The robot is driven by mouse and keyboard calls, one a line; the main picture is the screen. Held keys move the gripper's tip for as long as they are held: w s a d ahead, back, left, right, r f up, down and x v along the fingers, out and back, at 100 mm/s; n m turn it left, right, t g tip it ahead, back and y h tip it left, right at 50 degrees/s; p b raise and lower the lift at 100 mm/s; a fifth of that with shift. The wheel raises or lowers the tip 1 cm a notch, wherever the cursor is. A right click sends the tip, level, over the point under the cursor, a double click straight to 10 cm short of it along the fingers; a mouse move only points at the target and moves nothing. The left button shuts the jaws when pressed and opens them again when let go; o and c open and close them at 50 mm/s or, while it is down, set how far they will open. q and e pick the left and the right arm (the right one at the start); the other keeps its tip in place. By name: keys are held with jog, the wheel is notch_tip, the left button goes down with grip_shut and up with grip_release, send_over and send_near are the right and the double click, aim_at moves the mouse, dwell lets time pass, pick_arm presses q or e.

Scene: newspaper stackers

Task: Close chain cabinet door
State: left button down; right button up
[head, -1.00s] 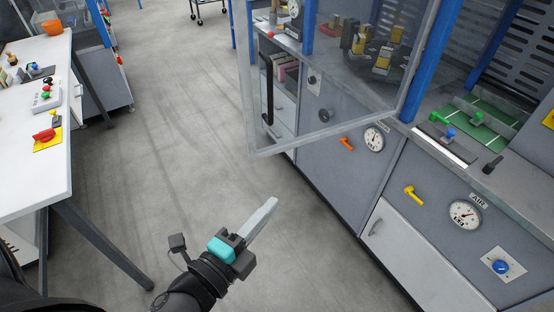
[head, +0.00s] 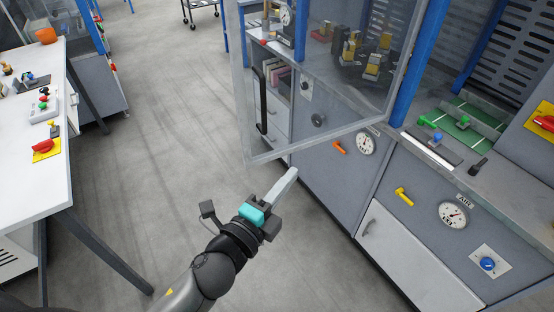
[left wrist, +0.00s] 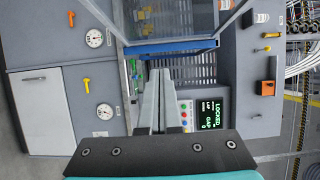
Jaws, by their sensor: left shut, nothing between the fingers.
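The chain cabinet door (head: 272,153) is a clear panel in a grey frame with a long black handle (head: 262,98). It stands open, swung out over the floor in the head view. Behind it, the cabinet holds chains and yellow parts (head: 372,68). My left gripper (head: 291,174) is shut and empty. Its fingertips are below the door's lower edge in the picture, apparently not touching it. In the left wrist view the shut fingers (left wrist: 159,75) point toward the machine front. My right gripper is not in view.
The grey machine front has gauges (head: 366,143), orange and yellow levers and a blue knob (head: 488,264). A white table (head: 25,190) stands at the left. Grey floor (head: 150,120) lies free between them. A screen reading LOCKED (left wrist: 210,108) shows in the left wrist view.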

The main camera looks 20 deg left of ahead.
pick_arm(q)
jog(key=w+a, duration=0.3)
jog(key=shift+w+a+p, duration=0.1)
jog(key=shift+w+p, duration=0.05)
jog(key=shift+p, duration=0.2)
